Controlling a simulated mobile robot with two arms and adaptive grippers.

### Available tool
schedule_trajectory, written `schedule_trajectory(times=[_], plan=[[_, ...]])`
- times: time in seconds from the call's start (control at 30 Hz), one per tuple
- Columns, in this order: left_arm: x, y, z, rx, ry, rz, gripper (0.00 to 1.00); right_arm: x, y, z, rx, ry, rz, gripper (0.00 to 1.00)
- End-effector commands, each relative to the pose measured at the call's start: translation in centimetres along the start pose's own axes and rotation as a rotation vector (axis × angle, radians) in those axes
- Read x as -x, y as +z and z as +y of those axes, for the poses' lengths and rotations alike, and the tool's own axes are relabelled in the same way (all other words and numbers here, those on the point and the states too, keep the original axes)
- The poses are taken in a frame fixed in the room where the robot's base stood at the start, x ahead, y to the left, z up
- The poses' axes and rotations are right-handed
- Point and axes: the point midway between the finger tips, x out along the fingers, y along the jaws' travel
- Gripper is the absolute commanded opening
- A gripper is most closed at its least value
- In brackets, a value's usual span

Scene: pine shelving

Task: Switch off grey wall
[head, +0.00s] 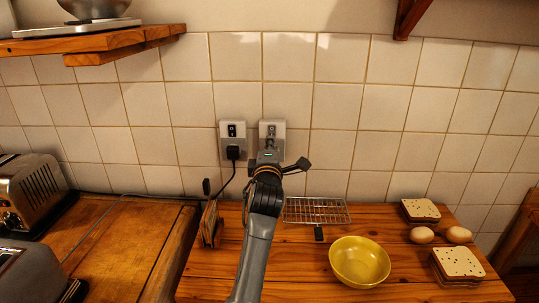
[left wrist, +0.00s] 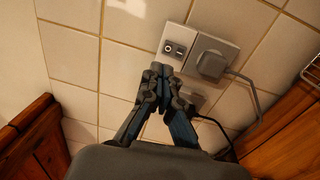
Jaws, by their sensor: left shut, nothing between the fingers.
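Two grey wall plates are on the tiles, each with a small dark switch at its top. The left plate (head: 226,131) holds a black plug (head: 233,153) with a black cable. The right plate (head: 278,127) has its switch (head: 271,130) showing just above my gripper. In the left wrist view this plate shows its switch (left wrist: 174,47) beside a grey plug (left wrist: 212,65). My left gripper (head: 268,150) is in front of the right plate's lower part. Its fingertips (left wrist: 160,72) are together, empty, close to the switch; contact cannot be told. My right gripper is out of view.
A wire rack (head: 317,211), a yellow bowl (head: 359,263), eggs (head: 421,235) and bread slices (head: 458,261) lie on the wooden counter. Toasters (head: 34,190) stand at the left. Wooden shelves (head: 95,42) hang above. The tiles around the plates are clear.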

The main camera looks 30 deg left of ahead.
Motion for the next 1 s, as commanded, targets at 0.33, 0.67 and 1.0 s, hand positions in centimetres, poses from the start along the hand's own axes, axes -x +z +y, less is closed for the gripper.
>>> schedule_trajectory(times=[0.33, 0.67, 1.0], plan=[[4.3, 0.1, 0.8, 0.002, 0.000, -0.001, 0.00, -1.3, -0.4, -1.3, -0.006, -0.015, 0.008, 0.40], [4.7, 0.1, 1.0, 0.000, -0.001, -0.001, 0.00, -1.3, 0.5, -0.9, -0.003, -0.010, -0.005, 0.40], [4.7, 0.0, 1.0, 0.000, 0.000, -0.001, 0.00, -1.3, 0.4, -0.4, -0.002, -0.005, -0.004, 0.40]])
